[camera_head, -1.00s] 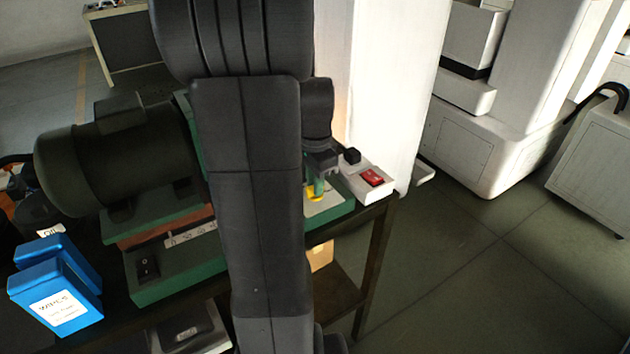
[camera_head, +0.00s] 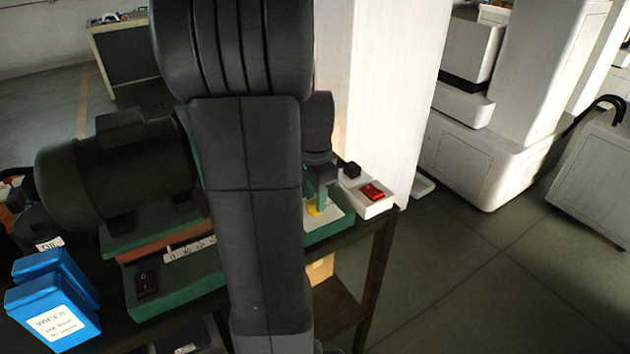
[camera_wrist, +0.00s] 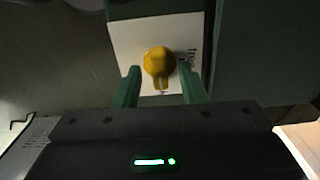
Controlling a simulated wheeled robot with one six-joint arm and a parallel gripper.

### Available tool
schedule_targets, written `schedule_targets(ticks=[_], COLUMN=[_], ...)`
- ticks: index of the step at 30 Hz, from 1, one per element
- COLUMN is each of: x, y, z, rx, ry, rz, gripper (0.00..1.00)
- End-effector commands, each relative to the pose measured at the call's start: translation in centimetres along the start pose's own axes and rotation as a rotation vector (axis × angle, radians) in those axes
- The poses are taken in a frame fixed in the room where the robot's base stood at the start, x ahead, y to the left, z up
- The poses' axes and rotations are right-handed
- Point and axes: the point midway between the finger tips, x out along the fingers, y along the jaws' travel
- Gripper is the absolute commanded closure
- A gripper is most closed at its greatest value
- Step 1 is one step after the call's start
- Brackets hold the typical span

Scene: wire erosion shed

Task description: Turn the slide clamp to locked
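The slide clamp is a yellow knob (camera_wrist: 159,62) with a short tab pointing down in the wrist view. It sits on a white plate (camera_wrist: 128,40) printed with "free" to its right; no other word is readable. My gripper (camera_wrist: 160,76) is open, with one green finger on each side of the knob's lower part. Gaps show between the fingers and the knob, and I see no contact. In the head view the knob (camera_head: 314,210) is a small yellow patch below my gripper (camera_head: 322,190), partly hidden by it.
A green machine with a dark motor (camera_head: 115,170) stands on the bench, largely behind my arm. A white box with a red switch (camera_head: 372,191) is right of the clamp. Blue boxes (camera_head: 55,310) are at the left. Open floor (camera_head: 480,270) lies at the right.

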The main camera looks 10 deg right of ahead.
Motion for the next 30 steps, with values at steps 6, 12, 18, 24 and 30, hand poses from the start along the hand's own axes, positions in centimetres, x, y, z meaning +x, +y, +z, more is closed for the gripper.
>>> schedule_targets(ticks=[6, 12, 18, 24, 30], x=[-3.6, -8.3, -11.9, -13.3, -13.5], y=[-0.1, -0.1, -0.1, 0.0, 0.0], z=[-0.1, 0.0, 0.0, 0.0, 0.0], rx=[0.0, 0.0, 0.0, 0.0, 0.0], ry=[0.003, 0.003, 0.002, 0.001, 0.001], rz=[-0.006, -0.006, -0.004, -0.001, 0.0], gripper=[0.63, 0.63, 0.63, 0.63, 0.63])
